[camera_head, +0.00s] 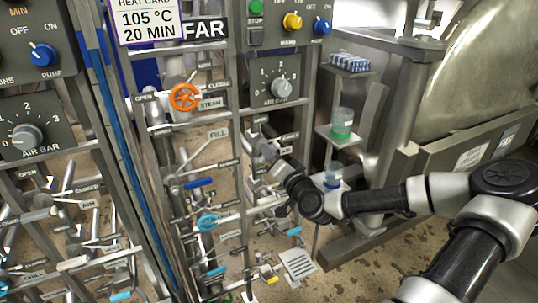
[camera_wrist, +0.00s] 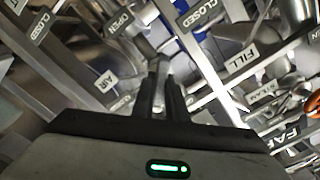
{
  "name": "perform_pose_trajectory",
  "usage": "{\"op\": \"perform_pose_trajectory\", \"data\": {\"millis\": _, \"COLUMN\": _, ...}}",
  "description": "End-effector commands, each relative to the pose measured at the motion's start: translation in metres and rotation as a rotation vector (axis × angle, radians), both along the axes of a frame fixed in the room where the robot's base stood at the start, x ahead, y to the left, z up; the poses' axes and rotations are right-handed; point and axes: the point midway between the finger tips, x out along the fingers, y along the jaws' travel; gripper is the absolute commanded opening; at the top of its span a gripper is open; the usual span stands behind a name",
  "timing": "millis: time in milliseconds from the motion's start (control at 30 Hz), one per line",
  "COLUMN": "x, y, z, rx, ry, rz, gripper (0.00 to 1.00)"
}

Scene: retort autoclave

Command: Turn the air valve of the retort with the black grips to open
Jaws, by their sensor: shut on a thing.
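My gripper (camera_head: 262,143) reaches in from the right to the pipework beside the panel marked FAR. In the wrist view its two dark fingers (camera_wrist: 163,92) are shut on a grey metal valve handle (camera_wrist: 160,66). An AIR label (camera_wrist: 105,80) is just left of the handle. An OPEN label (camera_wrist: 122,21) is above it and a CLOSED label (camera_wrist: 207,11) is to the upper right. The fingers hide the lower part of the handle. I cannot tell whether it has black grips. In the head view my gripper covers most of this valve.
The AIR BAR dial (camera_head: 280,88) is above. Shelves with a green-filled jar (camera_head: 341,123) stand close on the right. Another valve panel fills the left.

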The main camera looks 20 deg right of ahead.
Motion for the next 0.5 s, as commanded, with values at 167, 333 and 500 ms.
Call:
{"op": "perform_pose_trajectory", "data": {"millis": 167, "x": 0.0004, "y": 0.0008, "z": 0.0, "rx": -0.178, "ry": -0.007, "rz": 0.002, "gripper": 0.0}}
{"op": "perform_pose_trajectory", "data": {"millis": 333, "x": 0.0004, "y": 0.0007, "z": -0.0001, "rx": -0.339, "ry": -0.013, "rz": 0.001, "gripper": 0.0}}
{"op": "perform_pose_trajectory", "data": {"millis": 500, "x": 0.0004, "y": 0.0007, "z": -0.0008, "rx": -0.493, "ry": -0.019, "rz": 0.002, "gripper": 0.0}}
